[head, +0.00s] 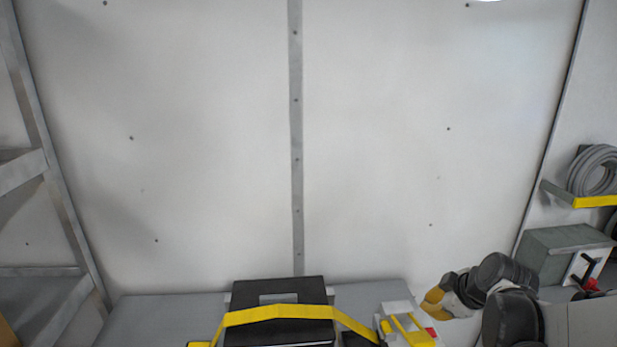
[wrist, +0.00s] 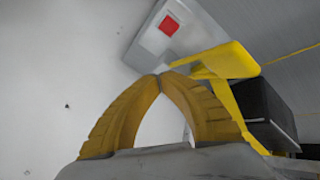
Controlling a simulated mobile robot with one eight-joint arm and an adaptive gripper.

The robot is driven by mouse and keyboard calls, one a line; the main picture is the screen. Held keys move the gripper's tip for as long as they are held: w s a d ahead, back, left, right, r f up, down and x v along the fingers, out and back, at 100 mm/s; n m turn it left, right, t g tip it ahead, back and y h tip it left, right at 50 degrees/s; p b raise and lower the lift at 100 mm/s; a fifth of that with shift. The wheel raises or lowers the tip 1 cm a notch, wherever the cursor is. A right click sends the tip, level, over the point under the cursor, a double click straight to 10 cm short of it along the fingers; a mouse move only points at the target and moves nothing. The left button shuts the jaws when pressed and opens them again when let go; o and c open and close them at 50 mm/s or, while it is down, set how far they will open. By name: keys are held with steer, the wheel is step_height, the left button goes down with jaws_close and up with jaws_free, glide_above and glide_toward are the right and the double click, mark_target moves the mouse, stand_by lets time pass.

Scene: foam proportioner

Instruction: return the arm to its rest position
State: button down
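My gripper (head: 434,303) is at the lower right in the head view, with yellow fingers pointing left, above the right end of the bench. In the wrist view my gripper (wrist: 160,77) has its two curved yellow fingertips together, with nothing visible held between them. My dark arm links fold in at the lower right of the head view. A pale unit with yellow bars (head: 405,325) stands just left of and below the fingers. It also shows beyond the fingertips in the wrist view, with a red square (wrist: 169,25). I cannot tell the exact gap between them.
A black box (head: 280,292) stands on the grey bench (head: 160,318), with a yellow bar (head: 270,314) across its front. A green-grey box (head: 555,253) and a coiled hose (head: 594,171) are at the right. A metal frame (head: 50,180) stands left. The pale wall's front is clear.

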steer(key=s+a+r+m, duration=0.4)
steer(key=s+a+m, duration=0.1)
steer(key=s, duration=0.4)
steer(key=s+a+r+m+h, duration=0.1)
steer(key=s+a+r+m, duration=0.3)
steer(key=s+a, duration=0.4)
steer(key=shift+s+a+m, duration=0.2)
steer(key=shift+s+m, duration=0.25)
steer(key=shift+m, duration=0.15)
